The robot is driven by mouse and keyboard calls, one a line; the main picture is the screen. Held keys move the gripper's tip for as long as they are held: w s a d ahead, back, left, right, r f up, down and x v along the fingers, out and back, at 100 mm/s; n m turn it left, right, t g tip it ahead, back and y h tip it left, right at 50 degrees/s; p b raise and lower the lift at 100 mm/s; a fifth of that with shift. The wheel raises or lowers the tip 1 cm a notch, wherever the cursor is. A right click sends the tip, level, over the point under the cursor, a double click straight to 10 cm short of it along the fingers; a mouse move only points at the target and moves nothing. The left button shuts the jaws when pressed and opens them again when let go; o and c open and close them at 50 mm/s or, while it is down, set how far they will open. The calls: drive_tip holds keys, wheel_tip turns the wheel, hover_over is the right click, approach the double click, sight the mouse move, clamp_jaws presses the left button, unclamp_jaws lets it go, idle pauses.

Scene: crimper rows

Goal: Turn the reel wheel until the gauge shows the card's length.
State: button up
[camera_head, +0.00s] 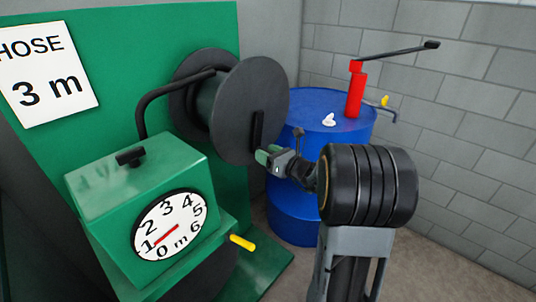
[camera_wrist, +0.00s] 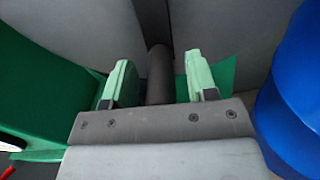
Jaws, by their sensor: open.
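The card (camera_head: 44,75) on the green panel reads "HOSE 3 m". The round white gauge (camera_head: 180,215) on the green box runs from 0 to 6 m, and its red needle points close to 1. The dark reel wheel (camera_head: 240,90) stands upright above and behind the box, with a black handle (camera_head: 258,127) on its face. My gripper (camera_head: 272,157) is open beside the wheel's lower right. In the wrist view, its pale green fingers (camera_wrist: 160,85) stand on both sides of the dark handle (camera_wrist: 159,65), with a gap at each side.
A blue drum (camera_head: 307,215) stands just behind and right of my gripper, also close at the right in the wrist view. A red pump with a long black lever (camera_head: 357,90) is on top. A yellow-tipped spout (camera_head: 243,242) sticks out below the gauge.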

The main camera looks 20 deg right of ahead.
clamp_jaws()
idle(0.6)
